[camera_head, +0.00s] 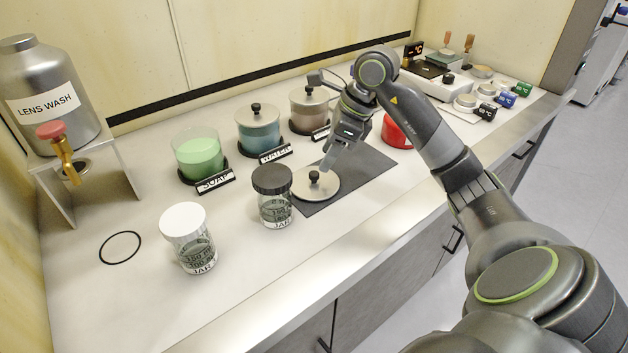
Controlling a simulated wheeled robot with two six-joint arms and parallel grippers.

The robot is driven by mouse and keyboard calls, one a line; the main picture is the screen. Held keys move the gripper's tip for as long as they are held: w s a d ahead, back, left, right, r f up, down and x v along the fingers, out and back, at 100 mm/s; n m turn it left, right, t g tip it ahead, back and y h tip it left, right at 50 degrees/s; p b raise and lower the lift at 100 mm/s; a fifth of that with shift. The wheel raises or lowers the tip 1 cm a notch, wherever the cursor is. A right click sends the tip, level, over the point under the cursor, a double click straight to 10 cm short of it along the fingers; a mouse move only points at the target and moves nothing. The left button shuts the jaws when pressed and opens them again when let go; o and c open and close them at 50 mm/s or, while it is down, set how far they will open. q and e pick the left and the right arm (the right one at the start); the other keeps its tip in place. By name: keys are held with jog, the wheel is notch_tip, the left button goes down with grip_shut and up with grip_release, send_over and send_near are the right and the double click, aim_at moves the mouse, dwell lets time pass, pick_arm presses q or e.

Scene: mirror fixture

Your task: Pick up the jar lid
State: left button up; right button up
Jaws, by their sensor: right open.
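A round metal lid (329,190) with a black knob lies flat on a dark mat (362,176). My right gripper (326,165) is open, with its fingertips just above and behind the knob. I cannot tell whether they touch it. The green SOAP jar (199,158) has no lid on it. The blue WATER jar (258,133) and a brownish jar (309,110) wear similar knobbed metal lids. Two small glass jars stand in front, one with a white lid (182,218) and one with a black lid (272,179). My left gripper is not in view.
A red container (395,135) stands behind my right forearm. A LENS WASH tank (47,90) with a tap stands on a metal stand at the left. Instruments (437,80) fill the far right. A black ring (120,247) marks clear counter at front left.

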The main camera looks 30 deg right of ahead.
aim_at(315, 173)
jog(key=shift+a+p+x, duration=0.1)
jog(key=shift+p+x, duration=0.25)
jog(key=shift+x, duration=1.05)
jog(key=shift+a+p+x, duration=0.15)
jog(key=shift+p+x, duration=0.15)
jog(key=shift+x, duration=1.1)
jog(key=shift+r, duration=0.15)
grip_shut()
